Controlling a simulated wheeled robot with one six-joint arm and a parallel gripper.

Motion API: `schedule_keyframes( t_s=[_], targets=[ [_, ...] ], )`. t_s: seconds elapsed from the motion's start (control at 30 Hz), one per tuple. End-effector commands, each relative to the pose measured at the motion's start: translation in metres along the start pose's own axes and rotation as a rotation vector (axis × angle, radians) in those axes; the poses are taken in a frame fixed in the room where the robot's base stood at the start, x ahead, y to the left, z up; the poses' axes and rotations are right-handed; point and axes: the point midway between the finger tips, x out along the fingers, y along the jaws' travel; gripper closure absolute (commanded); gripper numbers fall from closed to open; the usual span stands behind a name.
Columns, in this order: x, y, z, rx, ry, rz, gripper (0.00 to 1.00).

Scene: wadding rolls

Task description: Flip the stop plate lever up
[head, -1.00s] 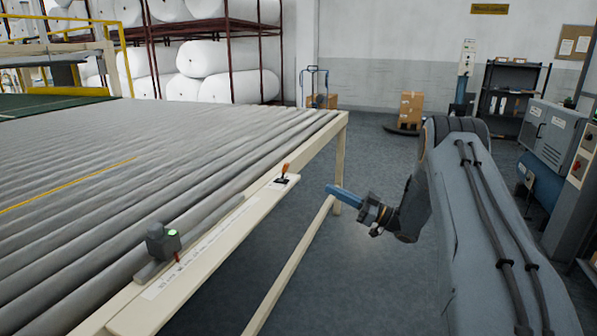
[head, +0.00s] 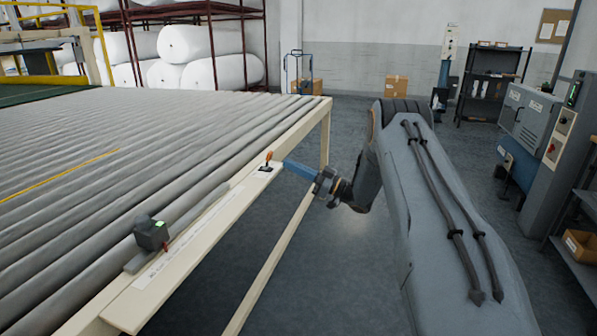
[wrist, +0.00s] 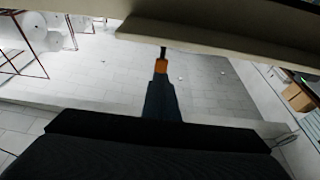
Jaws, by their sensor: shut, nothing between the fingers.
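The lever (head: 268,157) has an orange handle above a dark base on the cream rail (head: 195,250) of the roller table. The handle stands up, slightly tilted, in the head view. My gripper (head: 287,166) is shut and empty, its blue fingers pointing left just right of the lever. In the wrist view the orange handle (wrist: 162,67) shows straight ahead of the dark fingertips (wrist: 161,82), with a black stem between it and the pale rail (wrist: 220,35). I cannot tell whether the fingertips touch the handle.
A dark box with a green light (head: 151,233) sits on the rail nearer me, beside a long grey bar (head: 200,217). Grey rollers (head: 120,170) fill the table. The floor (head: 330,250) right of the rail is open; grey cabinets (head: 530,120) stand at the right.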

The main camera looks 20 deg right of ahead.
Motion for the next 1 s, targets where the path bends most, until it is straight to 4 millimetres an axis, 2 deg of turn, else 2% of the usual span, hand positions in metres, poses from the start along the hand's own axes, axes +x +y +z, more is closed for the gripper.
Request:
schedule_keyframes(
  t_s=[0.1,0.3,0.67,0.7,0.73,0.8,0.9,1.0],
  targets=[
    [0.020,-0.001,-0.001,0.000,0.000,-0.002,1.00],
    [0.040,-0.001,0.000,0.002,0.000,-0.002,1.00],
    [0.044,-0.001,0.001,0.002,0.000,-0.001,1.00],
    [0.080,-0.030,0.011,0.010,-0.001,-0.011,1.00],
    [0.067,-0.019,0.008,0.005,-0.001,-0.006,1.00],
    [0.054,-0.008,0.004,0.001,-0.003,-0.002,1.00],
    [0.043,0.001,-0.002,-0.002,-0.017,0.006,1.00],
    [0.041,0.004,-0.006,-0.004,-0.047,0.009,1.00]
  ],
)
